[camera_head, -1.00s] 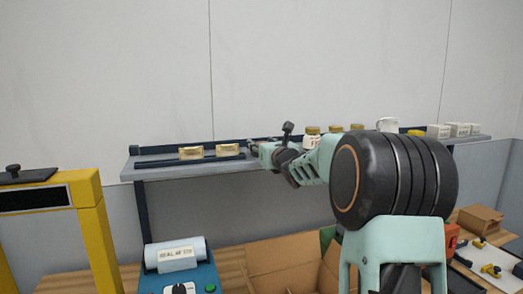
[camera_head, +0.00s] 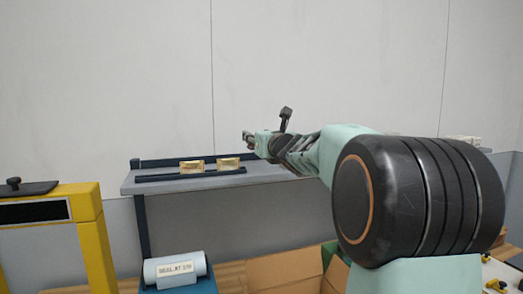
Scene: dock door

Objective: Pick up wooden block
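Two small tan, wood-like blocks sit side by side on the left part of a grey wall shelf (camera_head: 285,176). The left block (camera_head: 191,166) and the right block (camera_head: 228,163) rest just behind a dark rail. My gripper (camera_head: 247,139) is above and slightly right of the right block, in the air, with its tips pointing left. It looks apart from both blocks and nothing shows in it. Its fingers are too small and angled to tell whether they are open. My arm hides the right part of the shelf.
A yellow frame (camera_head: 90,235) stands at the left. Below the shelf are a labelled roll (camera_head: 174,268) on a blue device and an open cardboard box (camera_head: 335,275). White items (camera_head: 462,140) show at the shelf's far right. The wall above is clear.

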